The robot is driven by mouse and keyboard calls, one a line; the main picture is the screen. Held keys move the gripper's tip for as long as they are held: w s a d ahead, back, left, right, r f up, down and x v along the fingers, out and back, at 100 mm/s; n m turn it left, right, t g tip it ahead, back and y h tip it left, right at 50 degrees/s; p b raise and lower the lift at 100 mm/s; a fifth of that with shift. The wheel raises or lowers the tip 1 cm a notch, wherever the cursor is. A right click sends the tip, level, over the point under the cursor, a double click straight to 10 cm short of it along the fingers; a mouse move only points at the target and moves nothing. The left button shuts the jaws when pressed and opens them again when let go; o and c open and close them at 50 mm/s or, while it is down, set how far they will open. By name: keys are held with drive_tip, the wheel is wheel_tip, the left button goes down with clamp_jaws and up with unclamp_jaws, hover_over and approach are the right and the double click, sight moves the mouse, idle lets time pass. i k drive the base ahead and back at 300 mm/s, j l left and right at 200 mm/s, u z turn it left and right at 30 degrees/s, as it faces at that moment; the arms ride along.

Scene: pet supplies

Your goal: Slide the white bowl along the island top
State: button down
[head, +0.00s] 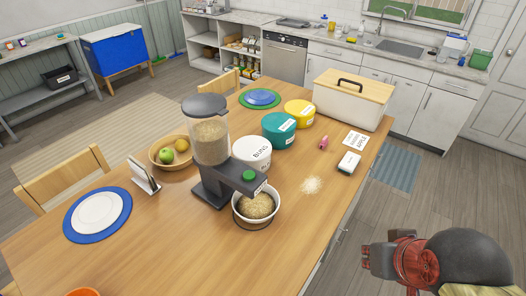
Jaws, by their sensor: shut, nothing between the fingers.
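The white bowl (257,222) stands upright on the wooden island top (190,255), below the spout of a food dispenser. It is filled with tan grains. The dispenser (211,148) has a clear hopper of the same grains, a dark base and a green button above the bowl. The base and spout hide the bowl's back edge. My gripper (368,256) is at the lower right, off the island's right edge and well apart from the bowl. It is shut and empty.
A pale spill (311,185) lies right of the bowl. A small white box (349,162), a pink item (323,143) and a card (357,139) are beyond it. Canisters (279,130) and a bread bin (352,105) stand farther back. The front-left island top is mostly clear.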

sight(261, 209)
drive_tip(key=i+l+u, duration=0.5)
drive_tip(key=i+l, duration=0.15)
drive_tip(key=l, duration=0.15)
drive_tip(key=i+l+u, duration=0.25)
drive_tip(key=l, duration=0.2)
drive_tip(key=i, duration=0.05)
